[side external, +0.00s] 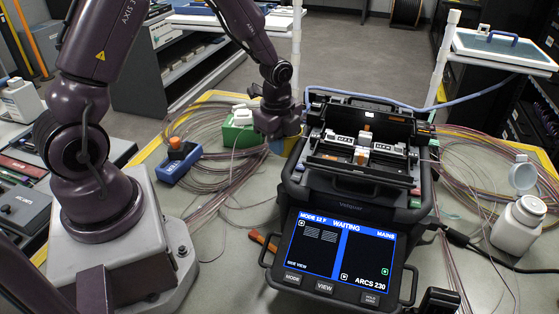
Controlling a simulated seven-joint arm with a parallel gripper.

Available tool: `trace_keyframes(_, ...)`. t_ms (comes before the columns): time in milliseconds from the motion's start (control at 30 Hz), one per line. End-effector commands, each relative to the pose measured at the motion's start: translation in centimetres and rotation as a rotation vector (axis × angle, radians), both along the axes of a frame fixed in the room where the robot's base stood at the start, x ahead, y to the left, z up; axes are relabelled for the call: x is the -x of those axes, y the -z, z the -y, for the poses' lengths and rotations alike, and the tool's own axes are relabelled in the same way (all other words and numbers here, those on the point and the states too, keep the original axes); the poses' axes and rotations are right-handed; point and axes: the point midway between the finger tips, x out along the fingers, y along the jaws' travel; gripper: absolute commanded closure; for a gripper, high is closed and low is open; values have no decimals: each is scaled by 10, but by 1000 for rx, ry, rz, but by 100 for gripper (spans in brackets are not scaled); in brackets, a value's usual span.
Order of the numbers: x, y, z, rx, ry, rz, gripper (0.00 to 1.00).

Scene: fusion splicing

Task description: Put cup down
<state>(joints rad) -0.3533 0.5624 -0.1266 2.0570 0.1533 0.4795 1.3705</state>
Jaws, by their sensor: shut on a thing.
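My gripper (281,128) is at the end of the dark arm, low over the bench just left of the fusion splicer (350,199). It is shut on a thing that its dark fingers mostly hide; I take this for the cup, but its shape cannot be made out. A small blue and yellowish patch shows below the fingers, and I cannot tell whether it belongs to the held thing. Whether the held thing touches the bench is also hidden. The splicer's lid is open and its screen (341,249) reads "WAITING".
A green box (237,134) and a blue tool with an orange knob (178,164) stand left of my gripper among loose fibre coils (205,120). A white bottle (518,224) with its cap open stands at the right. Bare bench shows front left of the splicer.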

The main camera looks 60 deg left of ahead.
Motion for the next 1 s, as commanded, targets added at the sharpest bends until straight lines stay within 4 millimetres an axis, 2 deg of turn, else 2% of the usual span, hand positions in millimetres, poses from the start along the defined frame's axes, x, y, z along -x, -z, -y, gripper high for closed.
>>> trace_keyframes(100, -1, -25, -1, -2, 0, 7, 100)
trace_keyframes(300, -1, -58, -1, -2, -1, 6, 100)
trace_keyframes(467, 0, -73, -2, -2, -5, 3, 100)
trace_keyframes(567, 4, -77, -15, -1, -40, 1, 100)
trace_keyframes(667, 17, -74, -43, -1, -127, 0, 100)
trace_keyframes(767, 41, -66, -82, -2, -272, -2, 100)
trace_keyframes(900, 88, -52, -137, -2, -540, -3, 100)
trace_keyframes(1000, 123, -45, -168, -2, -726, -2, 100)
